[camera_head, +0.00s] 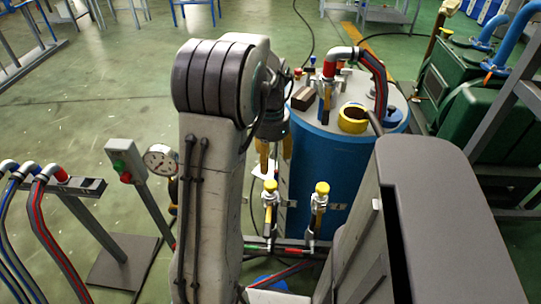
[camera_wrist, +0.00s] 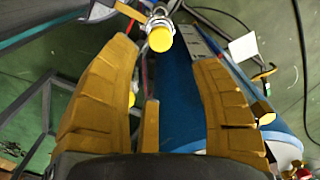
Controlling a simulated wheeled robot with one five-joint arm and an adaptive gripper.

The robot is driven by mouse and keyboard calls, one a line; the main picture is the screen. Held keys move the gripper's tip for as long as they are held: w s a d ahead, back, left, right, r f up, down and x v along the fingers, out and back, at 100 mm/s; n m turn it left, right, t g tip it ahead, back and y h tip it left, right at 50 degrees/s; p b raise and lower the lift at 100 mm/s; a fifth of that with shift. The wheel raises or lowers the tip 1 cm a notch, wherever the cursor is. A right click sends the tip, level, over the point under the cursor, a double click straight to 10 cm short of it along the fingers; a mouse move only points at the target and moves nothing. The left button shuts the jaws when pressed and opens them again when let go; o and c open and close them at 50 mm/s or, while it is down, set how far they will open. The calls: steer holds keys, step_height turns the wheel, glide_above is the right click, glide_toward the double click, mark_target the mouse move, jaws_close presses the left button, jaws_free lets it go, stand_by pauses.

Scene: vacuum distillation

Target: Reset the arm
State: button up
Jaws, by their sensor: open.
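Hoses (camera_head: 58,235) run at the far left. Green machinery (camera_head: 475,118) is at the right. Open green floor (camera_head: 95,95) lies at the upper left.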

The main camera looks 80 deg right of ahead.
stand_by(0.7)
steer(key=w+a+f+n+y, duration=0.1)
steer(key=a+f+n+y, duration=0.15)
steer(key=a+n, duration=0.45)
steer(key=w+a+r+n+t+p, duration=0.1)
steer(key=w+a+r+n+p, duration=0.2)
steer(key=w+a+r+n, duration=0.3)
steer(key=w+a+r+n+t+h+p, duration=0.1)
steer(key=w+a+r+n+p, duration=0.3)
steer(key=a, duration=1.2)
steer(key=w+a+r+n+t+h+p, duration=0.1)
steer(key=w+a+r+n+p, duration=0.2)
steer(key=w+a+r+n, duration=0.6)
steer(key=shift+w+a+r, duration=0.45)
steer(key=shift+a, duration=0.5)
steer(key=shift+d+h, duration=0.1)
steer(key=shift+h, duration=0.15)
